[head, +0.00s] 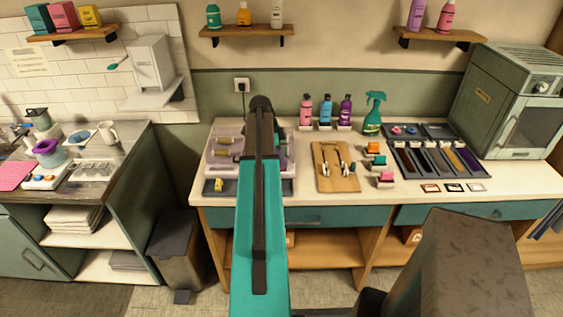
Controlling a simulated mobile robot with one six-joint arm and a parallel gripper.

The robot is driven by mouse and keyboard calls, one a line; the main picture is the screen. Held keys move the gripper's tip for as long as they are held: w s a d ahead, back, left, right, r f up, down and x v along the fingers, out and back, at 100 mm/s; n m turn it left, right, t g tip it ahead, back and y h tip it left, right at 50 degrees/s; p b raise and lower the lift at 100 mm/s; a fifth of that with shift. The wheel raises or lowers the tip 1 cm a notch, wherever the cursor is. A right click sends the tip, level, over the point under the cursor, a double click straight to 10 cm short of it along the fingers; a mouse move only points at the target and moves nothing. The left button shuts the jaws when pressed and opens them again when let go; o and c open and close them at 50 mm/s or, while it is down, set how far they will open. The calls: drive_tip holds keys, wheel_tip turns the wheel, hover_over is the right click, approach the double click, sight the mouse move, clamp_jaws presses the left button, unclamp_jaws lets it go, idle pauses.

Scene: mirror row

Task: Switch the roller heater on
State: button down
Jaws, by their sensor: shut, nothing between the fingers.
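What looks like the roller heater (217,169) is a pale mauve box at the left end of the long worktop. Yellowish rollers (224,140) show in its left part. A dark panel with a small yellow piece (218,185) is at its front left; I cannot tell whether this is a switch or how it is set. My teal arm crosses in front of the heater and hides its middle. My gripper's fingers are not visible; the arm's dark far end shows above the heater, and the rest is hidden behind the arm.
A wall socket (242,85) with a plug and cord is above the heater. Bottles (325,112), a wooden board with tools (336,167), coloured blocks (386,178) and a dark tray (435,163) stand to the right. A grey bin (181,248) is on the floor at left.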

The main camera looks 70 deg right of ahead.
drive_tip(key=shift+w+a, duration=0.15)
drive_tip(key=shift+w, duration=0.2)
drive_tip(key=shift+w+a, duration=0.15)
drive_tip(key=shift+w, duration=0.35)
idle(0.3)
drive_tip(key=shift+s+p+v, duration=0.2)
drive_tip(key=shift+p+v, duration=0.75)
drive_tip(key=shift+v, duration=1.3)
drive_tip(key=shift+w+r+b, duration=0.1)
drive_tip(key=shift+r+b, duration=0.05)
drive_tip(key=shift+b, duration=0.25)
drive_tip(key=b+v, duration=0.3)
drive_tip(key=v, duration=0.6)
drive_tip(key=shift+w, duration=0.2)
drive_tip(key=shift+a, duration=0.1)
